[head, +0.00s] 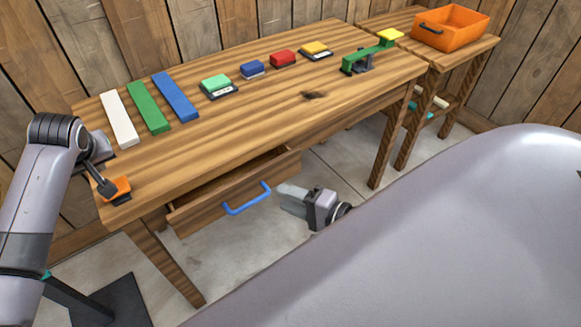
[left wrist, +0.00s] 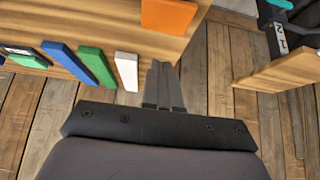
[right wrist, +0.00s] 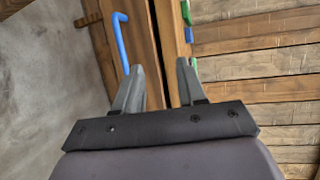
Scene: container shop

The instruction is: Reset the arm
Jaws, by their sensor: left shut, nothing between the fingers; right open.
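My left gripper (head: 105,186) is at the near left corner of the wooden table (head: 260,110), beside an orange block (head: 122,186). In the left wrist view its fingers (left wrist: 163,72) are together with nothing between them, and the orange block (left wrist: 168,16) is beyond the tips. My right gripper (head: 284,195) is in front of the table, just right of the blue handle (head: 247,203) of a partly open drawer (head: 205,200). In the right wrist view its fingers (right wrist: 160,72) are apart and empty, and the blue handle (right wrist: 121,45) is left of the tips.
White (head: 119,118), green (head: 148,107) and blue (head: 175,96) bars lie on the table. Several small coloured blocks and a green arm-like stand (head: 365,58) are along its back and right. A side table holds an orange bin (head: 450,27). The table's middle front is clear.

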